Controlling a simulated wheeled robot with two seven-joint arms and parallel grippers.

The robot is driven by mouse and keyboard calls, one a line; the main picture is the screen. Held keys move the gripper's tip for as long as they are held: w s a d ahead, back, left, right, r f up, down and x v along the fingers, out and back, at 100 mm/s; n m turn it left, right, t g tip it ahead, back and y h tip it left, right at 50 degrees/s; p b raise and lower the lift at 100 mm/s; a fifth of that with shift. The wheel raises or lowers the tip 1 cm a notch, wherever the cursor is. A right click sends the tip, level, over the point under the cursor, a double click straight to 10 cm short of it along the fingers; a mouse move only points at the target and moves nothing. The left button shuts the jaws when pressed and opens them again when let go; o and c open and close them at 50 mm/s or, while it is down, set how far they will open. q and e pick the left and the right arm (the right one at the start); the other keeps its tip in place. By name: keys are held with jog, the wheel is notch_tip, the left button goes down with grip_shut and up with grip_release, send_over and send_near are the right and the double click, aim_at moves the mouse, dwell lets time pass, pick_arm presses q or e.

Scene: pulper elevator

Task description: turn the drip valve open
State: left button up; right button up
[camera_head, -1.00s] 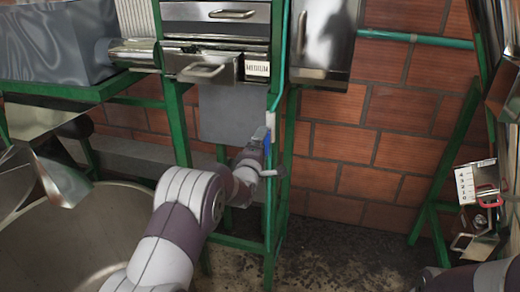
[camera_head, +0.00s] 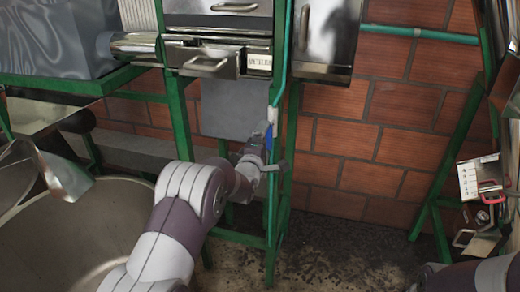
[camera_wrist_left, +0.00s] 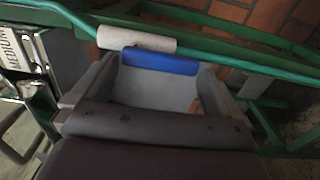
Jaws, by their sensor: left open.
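The drip valve shows as a white body (camera_wrist_left: 137,38) with a blue handle (camera_wrist_left: 160,61) in the left wrist view, beside the green pipe. In the head view the blue handle (camera_head: 268,134) is a small patch on the thin pipe at the green frame's front post, partly hidden by my gripper. My left gripper (camera_wrist_left: 156,78) is open, one finger to each side of the blue handle, with the handle across the gap near the fingertips. I cannot tell whether either finger touches it. My right gripper is out of view.
The green metal frame (camera_head: 180,125) carries a drawer marked MEDIUM (camera_head: 213,62) above my left arm. A large round metal tub (camera_head: 60,235) stands at the lower left. A brick wall (camera_head: 340,155) is behind. A white box with a red handle (camera_head: 479,178) is at the right.

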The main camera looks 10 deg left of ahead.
pick_arm(q)
jog(key=s, duration=1.2)
jog(key=shift+s+a, duration=0.15)
jog(key=shift+a, duration=0.05)
